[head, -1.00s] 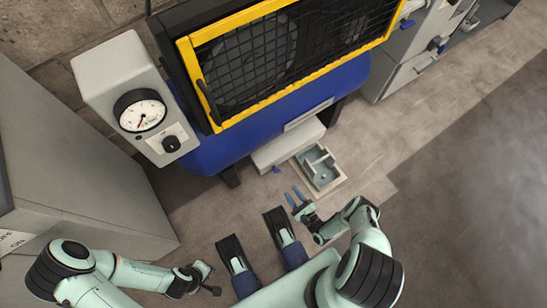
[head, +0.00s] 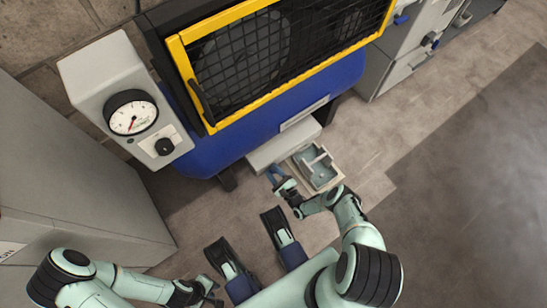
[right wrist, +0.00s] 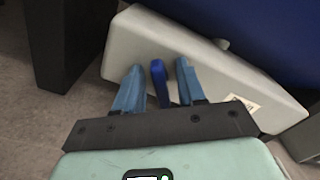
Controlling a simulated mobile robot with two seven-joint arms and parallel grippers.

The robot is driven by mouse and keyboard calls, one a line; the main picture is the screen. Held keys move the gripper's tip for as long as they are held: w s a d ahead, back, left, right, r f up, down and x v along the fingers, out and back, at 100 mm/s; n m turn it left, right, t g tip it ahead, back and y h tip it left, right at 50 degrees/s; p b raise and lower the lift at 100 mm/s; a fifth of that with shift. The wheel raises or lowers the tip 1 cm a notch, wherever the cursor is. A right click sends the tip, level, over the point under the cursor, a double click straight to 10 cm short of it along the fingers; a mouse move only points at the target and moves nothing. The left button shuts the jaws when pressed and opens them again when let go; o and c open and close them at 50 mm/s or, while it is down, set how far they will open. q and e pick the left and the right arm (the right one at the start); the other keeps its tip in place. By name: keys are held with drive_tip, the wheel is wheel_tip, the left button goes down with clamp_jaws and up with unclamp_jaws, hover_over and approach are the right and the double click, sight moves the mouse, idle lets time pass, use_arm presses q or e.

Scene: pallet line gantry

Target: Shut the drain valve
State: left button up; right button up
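The drain valve's blue lever (right wrist: 158,82) shows in the right wrist view against a pale grey block (right wrist: 205,75) under the blue tank. My right gripper (right wrist: 160,85) is open, with one blue finger on each side of the lever and a gap on both sides. In the head view my right gripper (head: 276,174) is low in front of the pale block (head: 284,146), and the lever cannot be told apart from the fingers there. My left gripper (head: 212,292) is at the bottom of the head view, away from the valve; its fingers are too small to read.
The blue tank (head: 225,145) with a yellow-framed guard (head: 205,110) stands above the block. A pale tray (head: 318,168) sits on the floor to the right of my right gripper. A gauge box (head: 120,95) and grey cabinet (head: 70,190) are at left. Floor at right is clear.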

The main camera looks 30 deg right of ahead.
drive_tip(key=shift+c, duration=0.4)
clamp_jaws()
drive_tip(key=shift+n, duration=0.4)
drive_tip(key=n, duration=0.4)
drive_tip(key=shift+a+f+n, duration=0.1)
drive_tip(key=shift+n, duration=0.3)
drive_tip(key=n, duration=0.5)
drive_tip(key=shift+f, duration=0.15)
drive_tip(key=shift+n, duration=0.3)
drive_tip(key=shift+o, duration=0.4)
unclamp_jaws()
